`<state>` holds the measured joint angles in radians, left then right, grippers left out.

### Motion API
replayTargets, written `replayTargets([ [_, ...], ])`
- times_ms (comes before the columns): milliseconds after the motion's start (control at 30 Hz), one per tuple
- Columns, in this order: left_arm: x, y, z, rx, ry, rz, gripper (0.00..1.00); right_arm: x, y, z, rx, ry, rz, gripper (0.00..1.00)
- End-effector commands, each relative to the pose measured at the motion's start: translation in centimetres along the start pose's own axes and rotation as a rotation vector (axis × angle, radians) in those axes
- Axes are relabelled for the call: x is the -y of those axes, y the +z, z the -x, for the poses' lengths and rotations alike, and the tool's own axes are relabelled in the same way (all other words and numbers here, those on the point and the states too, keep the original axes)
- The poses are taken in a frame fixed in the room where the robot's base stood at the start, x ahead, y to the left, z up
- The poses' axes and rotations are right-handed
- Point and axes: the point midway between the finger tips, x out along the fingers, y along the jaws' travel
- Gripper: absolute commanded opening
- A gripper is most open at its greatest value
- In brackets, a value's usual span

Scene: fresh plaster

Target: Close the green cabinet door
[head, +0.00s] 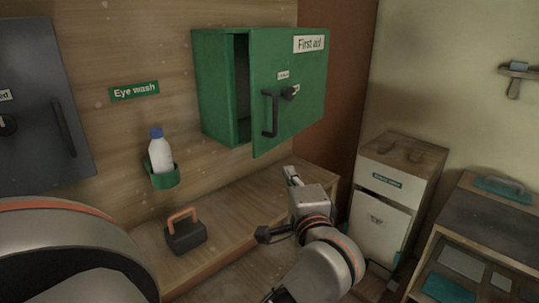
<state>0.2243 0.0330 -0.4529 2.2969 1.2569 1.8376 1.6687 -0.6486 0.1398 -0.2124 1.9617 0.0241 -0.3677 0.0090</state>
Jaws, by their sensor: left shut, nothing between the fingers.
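The green cabinet (213,85) marked "First aid" hangs on the wooden wall. Its green door (302,105) stands ajar, with its free edge on the left and a dark gap showing into the inside. The door carries a black bar handle (269,113) and a dark knob or latch beside it. My left gripper (290,174) is below the door's lower edge, apart from it, over the wooden bench in the picture. It is shut and empty, with fingers pointing up. My right gripper is not in view.
A white bottle (160,155) with a blue cap sits in a green holder (165,180) left of the cabinet. A dark padlock-like block (185,235) lies on the wooden bench (235,212). A grey cabinet (40,110) is at left; a white-fronted cabinet (382,222) stands at right.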

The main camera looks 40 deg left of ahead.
Motion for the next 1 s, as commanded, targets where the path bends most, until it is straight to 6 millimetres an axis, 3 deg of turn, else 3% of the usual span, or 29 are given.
replayTargets([
  [400,0.4,0.3,-8.3,0.006,-0.007,-0.007,0.00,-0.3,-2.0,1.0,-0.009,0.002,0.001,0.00],
  [633,0.3,2.4,-10.0,0.004,-0.005,-0.006,0.00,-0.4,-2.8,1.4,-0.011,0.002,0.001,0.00],
  [1000,0.1,3.0,-10.6,0.003,-0.003,-0.004,0.00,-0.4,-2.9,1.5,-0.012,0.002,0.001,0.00],
])
